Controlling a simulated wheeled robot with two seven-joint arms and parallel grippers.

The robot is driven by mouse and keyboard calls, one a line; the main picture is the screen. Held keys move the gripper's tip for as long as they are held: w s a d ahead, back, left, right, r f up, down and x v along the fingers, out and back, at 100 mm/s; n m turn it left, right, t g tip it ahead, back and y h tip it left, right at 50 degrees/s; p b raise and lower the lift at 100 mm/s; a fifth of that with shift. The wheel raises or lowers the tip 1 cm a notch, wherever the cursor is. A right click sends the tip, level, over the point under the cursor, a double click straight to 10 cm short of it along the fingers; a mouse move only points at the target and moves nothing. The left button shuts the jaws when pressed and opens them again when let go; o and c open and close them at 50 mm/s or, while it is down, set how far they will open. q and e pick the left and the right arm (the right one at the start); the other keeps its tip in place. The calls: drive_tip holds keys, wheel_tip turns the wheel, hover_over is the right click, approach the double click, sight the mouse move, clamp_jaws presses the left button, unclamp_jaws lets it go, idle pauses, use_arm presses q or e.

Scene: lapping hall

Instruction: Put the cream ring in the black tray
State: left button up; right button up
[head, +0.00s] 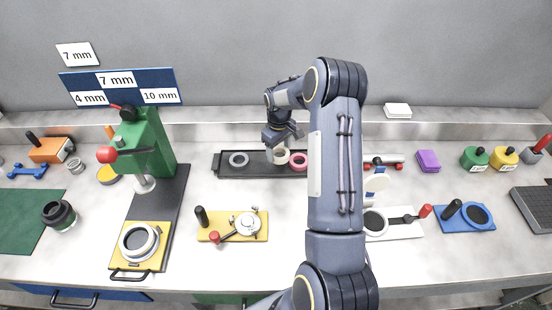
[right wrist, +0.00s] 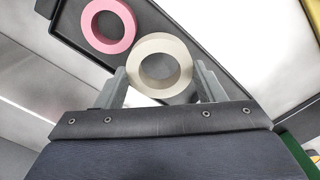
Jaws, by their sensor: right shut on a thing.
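The cream ring (head: 280,157) is between the fingers of my right gripper (head: 281,149), over the black tray (head: 258,165). In the right wrist view the cream ring (right wrist: 160,41) sits level between the two fingers, with the dark tray (right wrist: 165,17) behind it. I cannot tell whether the ring touches the tray floor. A grey ring (head: 232,160) lies in the tray to the left. A pink ring (head: 299,168) lies in it close on the right, partly behind my arm. My left gripper is not in view.
A green press (head: 150,150) stands left of the tray. A yellow fixture (head: 210,233) lies in front of it. A white board (head: 405,226) and a blue plate (head: 465,224) lie at right. Bare bench shows between the yellow fixture and the tray.

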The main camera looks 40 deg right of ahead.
sight(276, 152)
drive_tip(key=w+f, duration=0.2)
drive_tip(key=f, duration=0.1)
drive_tip(key=shift+w+d+b, duration=0.1)
drive_tip(key=shift+d+b, duration=0.25)
drive_tip(key=shift+b, duration=0.05)
wheel_tip(276, 152, down, 3)
drive_tip(key=shift+r+b, duration=0.1)
drive_tip(key=shift+b, duration=0.7)
drive_tip(key=o, duration=1.4)
